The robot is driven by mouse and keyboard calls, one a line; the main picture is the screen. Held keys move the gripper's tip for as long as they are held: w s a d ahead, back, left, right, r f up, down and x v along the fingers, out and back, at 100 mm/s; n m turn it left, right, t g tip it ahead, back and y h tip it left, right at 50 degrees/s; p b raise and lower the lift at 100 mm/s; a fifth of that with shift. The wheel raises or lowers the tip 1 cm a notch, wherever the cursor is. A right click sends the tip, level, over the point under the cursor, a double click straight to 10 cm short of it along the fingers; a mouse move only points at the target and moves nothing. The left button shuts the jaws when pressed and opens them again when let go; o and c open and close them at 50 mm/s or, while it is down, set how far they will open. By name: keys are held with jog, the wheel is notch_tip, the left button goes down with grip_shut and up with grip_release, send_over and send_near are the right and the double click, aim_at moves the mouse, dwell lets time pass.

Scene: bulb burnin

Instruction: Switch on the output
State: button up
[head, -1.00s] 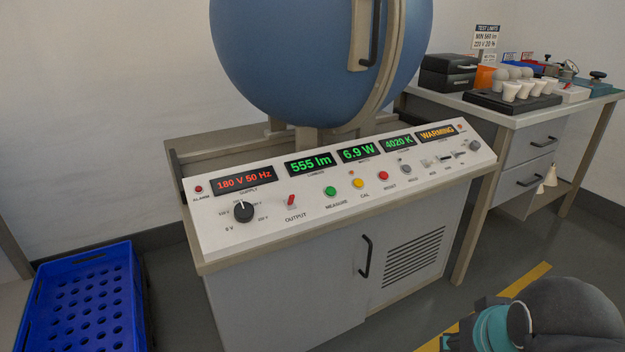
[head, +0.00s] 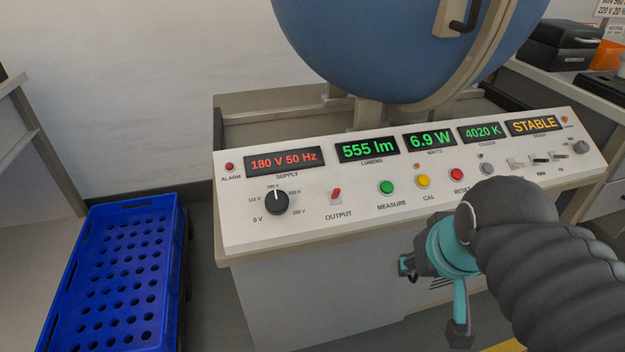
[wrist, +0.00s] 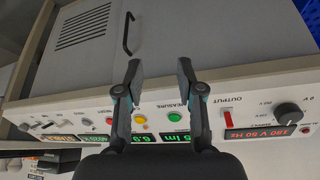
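The red OUTPUT switch (head: 336,194) sits on the sloped white control panel (head: 300,228), right of the black supply knob (head: 277,201). The switch also shows in the wrist view (wrist: 227,115), upside down, to the right of my fingers. My gripper (head: 432,300) is in front of the panel, below and right of the switch and apart from it. In the wrist view my gripper (wrist: 159,68) has its two fingers spread with nothing between them. The supply display (head: 284,162) reads 180 V 50 Hz, and the status display (head: 535,125) reads STABLE.
Green MEASURE (head: 386,187), yellow CAL (head: 423,181) and red RESET (head: 457,174) buttons lie right of the switch. A large blue sphere (head: 400,50) stands behind the panel. A blue crate (head: 112,265) is at the left. A cabinet handle (wrist: 128,34) shows in the wrist view.

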jog(key=w+a+r+n+g+b, duration=0.25)
jog(key=w+a+r, duration=0.35)
jog(key=w+r, duration=0.4)
notch_tip(320, 180, up, 7)
jog(key=g+b, duration=0.2)
jog(key=g, duration=0.1)
send_over(337, 190)
jog(key=shift+n, duration=0.25)
notch_tip(337, 190, down, 14)
jog(key=b, duration=0.3)
jog(key=shift+w+b, duration=0.15)
jog(key=shift+b, duration=0.2)
grip_shut()
